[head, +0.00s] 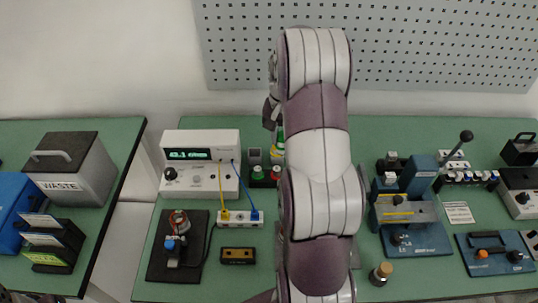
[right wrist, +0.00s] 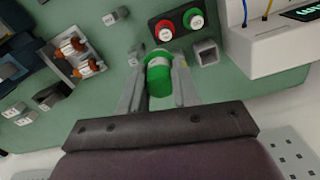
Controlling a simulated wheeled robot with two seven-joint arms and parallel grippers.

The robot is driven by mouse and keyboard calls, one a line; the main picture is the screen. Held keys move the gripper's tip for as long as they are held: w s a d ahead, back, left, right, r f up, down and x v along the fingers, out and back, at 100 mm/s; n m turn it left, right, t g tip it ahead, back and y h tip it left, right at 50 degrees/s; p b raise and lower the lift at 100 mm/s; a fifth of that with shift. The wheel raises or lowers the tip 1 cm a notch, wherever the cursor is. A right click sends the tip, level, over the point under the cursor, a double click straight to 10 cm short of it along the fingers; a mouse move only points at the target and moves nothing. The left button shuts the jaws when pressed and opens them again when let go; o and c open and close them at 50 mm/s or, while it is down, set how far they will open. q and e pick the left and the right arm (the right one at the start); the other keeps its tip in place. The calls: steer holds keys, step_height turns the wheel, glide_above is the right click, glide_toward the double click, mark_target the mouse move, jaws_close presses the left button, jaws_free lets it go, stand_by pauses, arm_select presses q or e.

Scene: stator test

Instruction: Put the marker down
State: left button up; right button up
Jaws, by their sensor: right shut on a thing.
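My right gripper (right wrist: 159,80) is shut on a green marker (right wrist: 158,72) with a pale band, which stands between the two fingers. I look at the marker nearly end-on in the right wrist view, so I cannot tell whether its far end touches the table. In the head view a strip of the green marker (head: 280,141) shows at the left edge of my right arm, which hides most of the gripper. A grey square holder (right wrist: 206,52) is apart from the marker, with red-capped (right wrist: 165,31) and green-capped (right wrist: 194,19) markers beside it.
A meter (head: 201,160) with yellow and blue leads stands left of the arm. A stator fixture (head: 180,240) is in front of it. A blue press (head: 408,215) and a small brown-topped bottle (head: 381,273) are on the right. A waste bin (head: 80,170) stands far left.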

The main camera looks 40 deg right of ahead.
steer(key=w+f+p, duration=0.1)
steer(key=w+f, duration=0.2)
steer(key=w+a+f+p, duration=0.1)
steer(key=w+f, duration=0.3)
steer(key=w+f+p, duration=0.1)
steer(key=w+f, duration=0.2)
steer(key=w, duration=0.1)
steer(key=shift+a+f, duration=0.15)
steer(key=shift+a, duration=0.1)
steer(key=shift+d+f, duration=0.1)
steer(key=shift+d, duration=0.1)
arm_select(q)
steer(key=r, duration=0.3)
steer(key=shift+w+a, duration=0.25)
steer(key=shift+w, duration=0.05)
steer(key=shift+a+f, duration=0.1)
steer(key=shift+f, duration=0.05)
arm_select(e)
steer(key=shift+a+f, duration=0.1)
steer(key=shift+f, duration=0.05)
steer(key=shift+f, duration=0.1)
